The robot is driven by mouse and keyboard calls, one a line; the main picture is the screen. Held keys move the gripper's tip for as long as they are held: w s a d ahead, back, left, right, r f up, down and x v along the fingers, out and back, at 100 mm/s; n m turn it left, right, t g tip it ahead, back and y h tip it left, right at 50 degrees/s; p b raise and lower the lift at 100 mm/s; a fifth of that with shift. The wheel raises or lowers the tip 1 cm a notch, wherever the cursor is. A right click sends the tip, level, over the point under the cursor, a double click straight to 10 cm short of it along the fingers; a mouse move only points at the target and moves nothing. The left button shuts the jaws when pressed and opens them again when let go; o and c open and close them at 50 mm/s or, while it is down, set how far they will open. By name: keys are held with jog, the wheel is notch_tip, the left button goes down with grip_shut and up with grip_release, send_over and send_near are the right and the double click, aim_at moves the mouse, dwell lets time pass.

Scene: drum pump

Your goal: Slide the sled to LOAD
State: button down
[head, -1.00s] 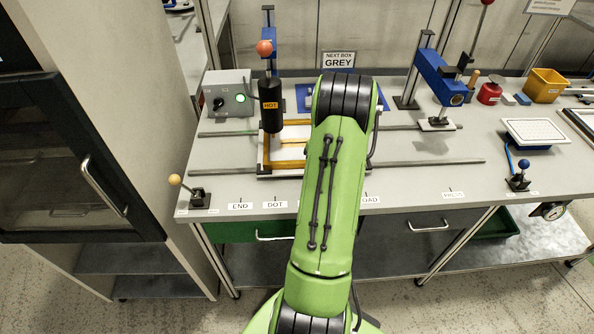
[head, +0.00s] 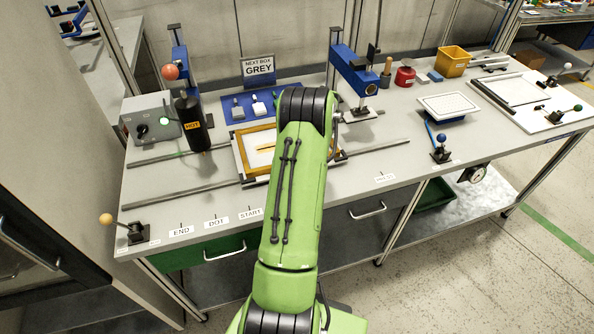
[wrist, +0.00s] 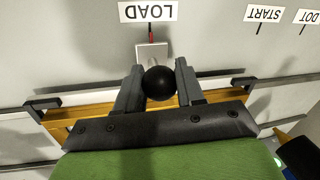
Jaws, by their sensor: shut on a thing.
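The sled (head: 240,160), a pale plate with an orange-yellow frame, sits on two rails, right of the black HOT cylinder (head: 193,128). My arm covers its right part in the head view. In the wrist view my gripper (wrist: 158,82) is shut on the sled's black ball knob (wrist: 159,83), one finger on each side. A pale tab (wrist: 151,52) with a red pointer (wrist: 151,35) sticks out past the knob, and the pointer lines up with the LOAD label (wrist: 153,11). The START label (wrist: 264,14) is off to the right there. The gripper is hidden in the head view.
The rails (head: 385,147) run on to the right, clear toward the blue press (head: 352,75). A control box (head: 151,120) stands at the left, and an orange-knobbed lever (head: 125,228) at the front left corner.

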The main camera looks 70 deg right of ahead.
jog(key=shift+w+d+r, duration=0.1)
jog(key=c, duration=0.7)
grip_release()
jog(key=r+p, duration=0.1)
jog(key=r, duration=0.4)
jog(key=s+d+r+p, duration=0.1)
jog(key=r, duration=0.4)
jog(key=s+d+r+p, duration=0.1)
jog(key=r, duration=0.4)
jog(key=shift+d+r, duration=0.1)
jog(key=shift+r, duration=0.1)
